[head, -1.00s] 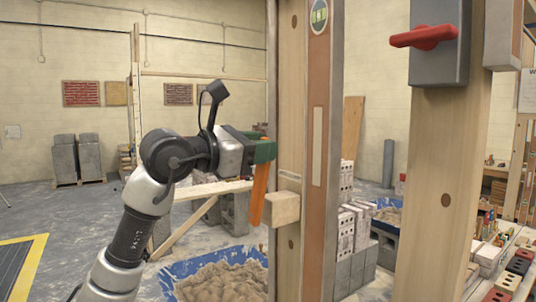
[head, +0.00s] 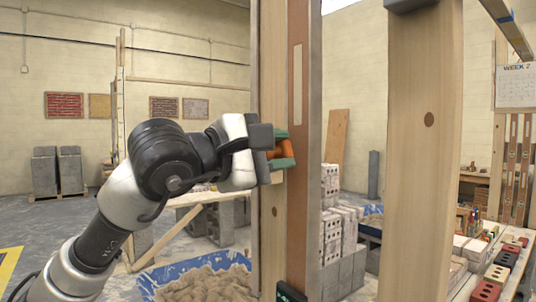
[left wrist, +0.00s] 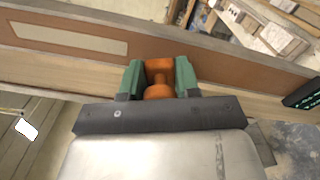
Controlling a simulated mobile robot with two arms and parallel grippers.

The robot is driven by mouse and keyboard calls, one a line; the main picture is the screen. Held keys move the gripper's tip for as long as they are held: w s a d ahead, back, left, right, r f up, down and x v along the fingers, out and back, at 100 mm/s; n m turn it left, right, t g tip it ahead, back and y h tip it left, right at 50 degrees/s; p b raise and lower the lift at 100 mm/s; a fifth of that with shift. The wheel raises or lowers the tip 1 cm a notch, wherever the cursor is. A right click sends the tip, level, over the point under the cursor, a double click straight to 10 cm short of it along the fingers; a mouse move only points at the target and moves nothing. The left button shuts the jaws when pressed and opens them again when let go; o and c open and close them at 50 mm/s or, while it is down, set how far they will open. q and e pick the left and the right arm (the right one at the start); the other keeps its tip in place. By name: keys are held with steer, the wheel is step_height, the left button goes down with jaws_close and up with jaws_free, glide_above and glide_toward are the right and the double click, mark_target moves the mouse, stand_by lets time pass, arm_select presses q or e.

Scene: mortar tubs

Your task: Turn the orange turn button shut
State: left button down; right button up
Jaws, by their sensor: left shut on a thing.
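In the left wrist view the orange turn button (left wrist: 159,74) sits between the two green fingertips of my left gripper (left wrist: 158,78), against the brown-faced post. The fingers and wrist hide part of the button, so its full angle is hard to read. My right gripper is not in view.
A second thick wooden post (head: 425,150) stands to the right. A dark box with green marks (head: 290,293) is low on the first post. A blue tub of sand (head: 205,278) lies below, and grey blocks (head: 345,235) are stacked behind.

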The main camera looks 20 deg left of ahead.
arm_select(q)
steer(key=f+b, duration=0.1)
steer(key=f+m, duration=0.1)
steer(key=f+m+b, duration=0.1)
steer(key=shift+s+d+f+b, duration=0.2)
steer(key=shift+s+d+b, duration=0.1)
steer(key=shift+d+f+m+b, duration=0.1)
steer(key=shift+f+m+b, duration=0.8)
steer(key=shift+f+m, duration=0.15)
steer(key=shift+f, duration=0.1)
steer(key=c, duration=0.8)
jaws_free()
steer(key=shift+s, duration=0.15)
steer(key=b+v, duration=0.2)
steer(key=v, duration=0.8)
steer(key=shift+s+a, duration=0.2)
steer(key=shift+a, duration=0.1)
